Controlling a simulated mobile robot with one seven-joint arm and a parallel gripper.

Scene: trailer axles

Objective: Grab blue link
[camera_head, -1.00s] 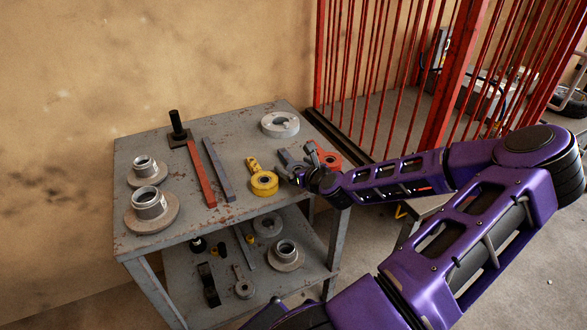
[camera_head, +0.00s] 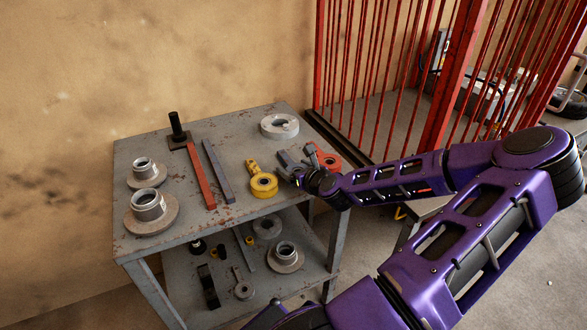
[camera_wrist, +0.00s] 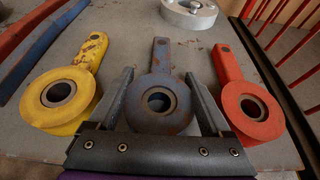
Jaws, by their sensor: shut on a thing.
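The blue link (camera_wrist: 158,88) is a worn blue-grey rod with a round, holed end, between a yellow link and a red link. In the wrist view it lies on the table top with its round end toward me. My gripper (camera_wrist: 160,95) has one finger on each side of the round end, shut on it. In the head view, my gripper (camera_head: 297,165) is at the table's right side and hides most of the blue link.
The yellow link (camera_wrist: 62,98) is close on the left and the red link (camera_wrist: 250,108) close on the right. A grey ring (camera_head: 279,126) lies behind on the table (camera_head: 240,145). Red bars (camera_head: 440,80) stand beyond the table's right side.

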